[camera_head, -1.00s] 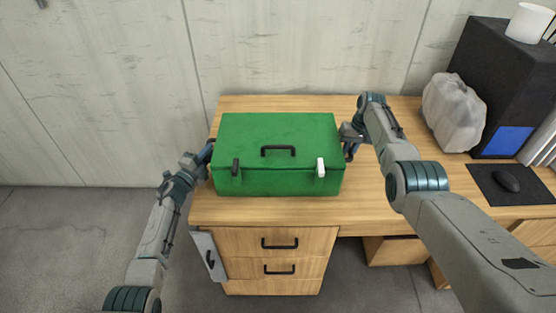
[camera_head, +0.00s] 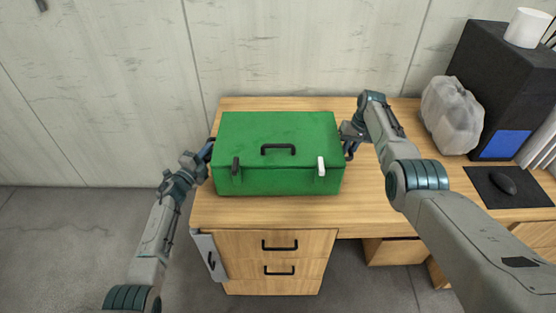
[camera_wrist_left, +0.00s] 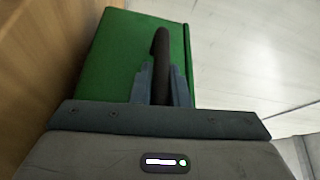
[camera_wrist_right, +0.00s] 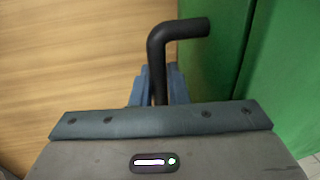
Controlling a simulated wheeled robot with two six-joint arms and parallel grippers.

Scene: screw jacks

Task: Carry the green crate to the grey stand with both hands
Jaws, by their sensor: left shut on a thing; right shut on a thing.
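The green crate (camera_head: 277,140) rests on the wooden desk, lid shut, with a black handle on top and one black and one white latch in front. My left gripper (camera_head: 207,153) is at its left side; in the left wrist view the fingers (camera_wrist_left: 161,85) are shut on a black side handle (camera_wrist_left: 162,55). My right gripper (camera_head: 349,148) is at its right side; in the right wrist view the fingers (camera_wrist_right: 159,88) are shut on the other black side handle (camera_wrist_right: 178,30). No grey stand can be made out in these views.
The wooden desk (camera_head: 370,210) has drawers below. To the right are a crumpled translucent bag (camera_head: 452,115), a dark box (camera_head: 495,80) with a white cup (camera_head: 527,27), and a mouse (camera_head: 503,183) on a dark mat. A concrete wall stands behind.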

